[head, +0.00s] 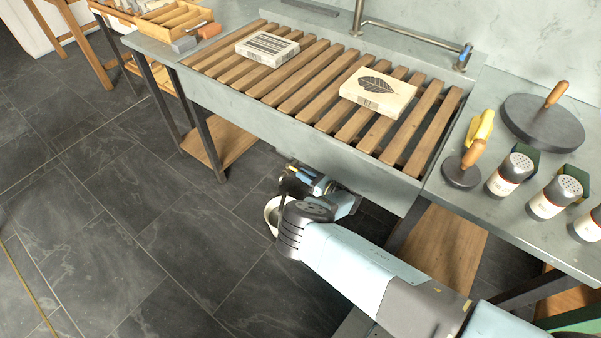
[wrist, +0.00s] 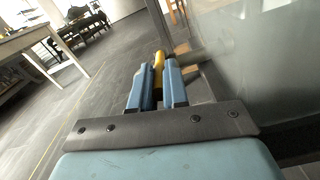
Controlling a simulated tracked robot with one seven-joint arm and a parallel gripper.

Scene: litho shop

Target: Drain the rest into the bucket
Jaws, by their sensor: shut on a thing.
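My gripper (wrist: 159,75) has its blue fingers closed on a yellow handle-like piece (wrist: 159,61) in the wrist view. What this piece belongs to is hidden. In the head view my gripper (head: 308,178) is low under the front edge of the grey sink (head: 290,128), mostly masked by my arm. A pale rounded rim (head: 270,212), probably the bucket, shows beside my wrist below the sink. Most of it is hidden, so its contents and exact place under the sink cannot be told.
Wooden slats (head: 318,99) cover the sink, with a striped block (head: 267,47) and a leaf-printed block (head: 378,93) on them. Shaker cans (head: 509,175) and a dark disc with a handle (head: 545,122) stand on the right counter. The dark tiled floor (head: 110,200) at left is clear.

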